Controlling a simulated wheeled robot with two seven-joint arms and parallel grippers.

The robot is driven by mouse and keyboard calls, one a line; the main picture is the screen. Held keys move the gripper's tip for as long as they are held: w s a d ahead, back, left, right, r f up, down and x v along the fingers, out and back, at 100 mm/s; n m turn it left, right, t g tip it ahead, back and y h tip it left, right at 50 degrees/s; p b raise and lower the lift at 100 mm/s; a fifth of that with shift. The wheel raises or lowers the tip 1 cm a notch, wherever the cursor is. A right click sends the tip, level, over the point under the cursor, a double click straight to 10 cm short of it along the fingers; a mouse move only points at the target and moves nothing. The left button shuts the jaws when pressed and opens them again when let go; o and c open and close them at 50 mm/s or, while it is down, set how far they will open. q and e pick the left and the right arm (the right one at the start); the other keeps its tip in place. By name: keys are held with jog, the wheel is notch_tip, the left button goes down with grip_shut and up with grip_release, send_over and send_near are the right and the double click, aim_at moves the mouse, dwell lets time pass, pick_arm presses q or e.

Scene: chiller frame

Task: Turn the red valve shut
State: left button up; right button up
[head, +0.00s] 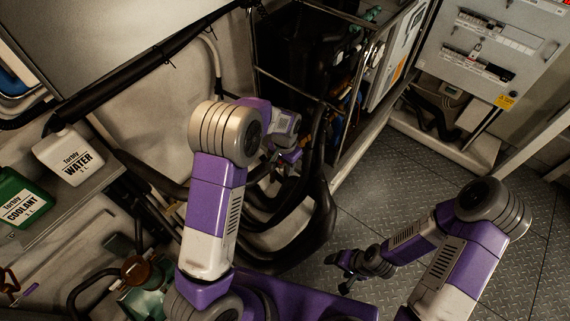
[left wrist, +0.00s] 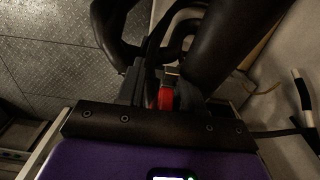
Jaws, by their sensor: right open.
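In the left wrist view, the red valve part (left wrist: 166,98) shows just beyond the dark gripper mount, with a small metal piece above it. My left gripper (left wrist: 160,88) is right at it, with dark finger parts beside the red. I cannot tell whether the fingers touch or grip it. In the head view, my left gripper (head: 284,162) is beside thick black hoses, partly behind my own arm, and the red valve cannot be made out there. My right gripper (head: 348,264) is open and empty, low above the metal floor.
Thick black hoses (head: 318,215) curve close around my left gripper. An open pipe frame (head: 338,165) stands behind it. A white water jug (head: 68,157) and a green coolant jug (head: 20,198) stand at the left. The tread-plate floor (head: 400,185) is clear at the right.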

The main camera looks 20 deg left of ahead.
pick_arm(q)
grip_shut()
jog(key=shift+r, duration=0.15)
jog(key=g+p, duration=0.1)
jog(key=r+p, duration=0.1)
jog(key=p, duration=0.1)
jog(key=w+r+g+y+p, duration=0.1)
jog(key=shift+d+r+g+p, duration=0.1)
jog(key=shift+d+g+p, duration=0.15)
jog(key=shift+g+p, duration=0.1)
jog(key=shift+w+d+r+g+p, duration=0.1)
jog(key=shift+w+r+g+p, duration=0.25)
jog(key=shift+g, duration=0.2)
jog(key=shift+w+d+r+g+y, duration=0.2)
jog(key=shift+w+g+y, duration=0.1)
jog(key=shift+g+y, duration=0.25)
jog(key=shift+w+d+r+g, duration=0.1)
jog(key=shift+w+r+g, duration=0.25)
jog(key=shift+g, duration=0.3)
jog(key=shift+w+r+y+b, duration=0.15)
jog(key=shift+y+b, duration=0.1)
jog(key=shift+b, duration=0.15)
